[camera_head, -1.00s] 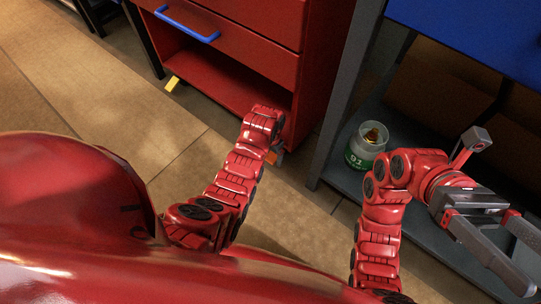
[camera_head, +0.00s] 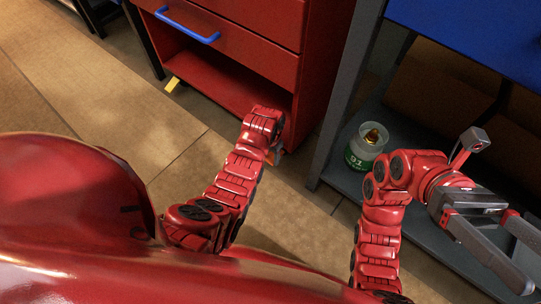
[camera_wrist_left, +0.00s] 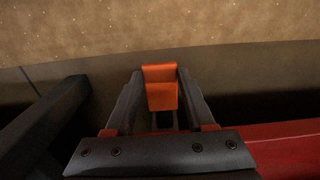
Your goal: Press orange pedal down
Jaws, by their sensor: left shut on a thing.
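The orange pedal (camera_wrist_left: 161,88) shows in the left wrist view as a small orange block between my left gripper's two dark fingers. My left gripper (camera_wrist_left: 159,76) is shut on it. In the head view the left arm reaches to the foot of the red cabinet. My right gripper (camera_head: 526,264) is open and empty at the right, over the grey lower shelf.
The red cabinet (camera_head: 245,45) has a drawer with a blue handle (camera_head: 187,28) and an open bottom space. A yellow pedal (camera_head: 172,84) sticks out at its lower left corner. A glass jar (camera_head: 362,155) with a green label stands on the grey shelf. The tiled floor (camera_head: 90,85) is clear.

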